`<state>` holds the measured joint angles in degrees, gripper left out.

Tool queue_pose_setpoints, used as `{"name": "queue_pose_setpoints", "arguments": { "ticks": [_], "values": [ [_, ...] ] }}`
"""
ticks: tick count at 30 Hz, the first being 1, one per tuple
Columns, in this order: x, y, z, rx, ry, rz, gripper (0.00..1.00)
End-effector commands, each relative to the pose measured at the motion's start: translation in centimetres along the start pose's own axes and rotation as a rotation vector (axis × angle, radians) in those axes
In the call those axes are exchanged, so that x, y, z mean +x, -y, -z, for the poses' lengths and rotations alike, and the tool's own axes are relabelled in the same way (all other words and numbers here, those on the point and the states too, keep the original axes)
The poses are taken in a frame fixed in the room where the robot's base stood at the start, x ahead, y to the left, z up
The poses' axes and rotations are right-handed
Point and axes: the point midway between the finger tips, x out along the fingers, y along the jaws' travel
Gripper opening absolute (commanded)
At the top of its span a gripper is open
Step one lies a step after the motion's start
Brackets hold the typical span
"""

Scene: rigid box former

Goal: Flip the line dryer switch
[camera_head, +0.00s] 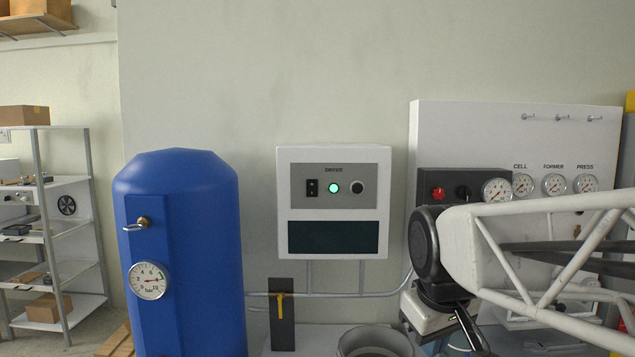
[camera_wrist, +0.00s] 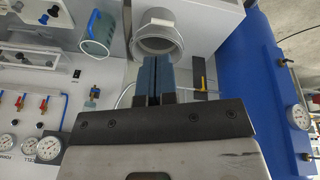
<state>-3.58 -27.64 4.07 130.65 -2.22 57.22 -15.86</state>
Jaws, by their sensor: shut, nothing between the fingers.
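The white dryer box (camera_head: 333,254) hangs on the wall in the head view. Its grey panel, labelled DRYER, carries a small black switch (camera_head: 312,187) at the left, a lit green lamp (camera_head: 335,188) in the middle and a round black knob (camera_head: 357,187) at the right. I cannot tell the switch's position. My gripper (camera_wrist: 153,78) is shut and empty in the wrist view, with its two blue-grey fingers together. It is apart from the switch. In the head view my arm is at the right, below and beside the box. I cannot make out the switch in the wrist view.
A blue tank (camera_head: 205,260) with a gauge stands left of the box. A yellow-handled valve (camera_head: 281,305) and an open grey cylinder (camera_head: 375,342) are below it. A white gauge panel (camera_head: 460,130) is at the right, behind my arm. The wall around the box is clear.

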Motion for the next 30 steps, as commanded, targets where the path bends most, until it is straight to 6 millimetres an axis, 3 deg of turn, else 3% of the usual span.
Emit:
{"name": "queue_pose_setpoints", "arguments": {
  "ticks": [1,13,30],
  "values": [
    [-0.7,-0.2,1.7,-0.038,-0.004,-0.001,0.0],
    [-5.5,-1.0,13.2,-0.346,-0.035,-0.022,0.0],
    [-11.2,0.0,29.1,-0.778,-0.076,-0.065,0.0]
  ]
}}
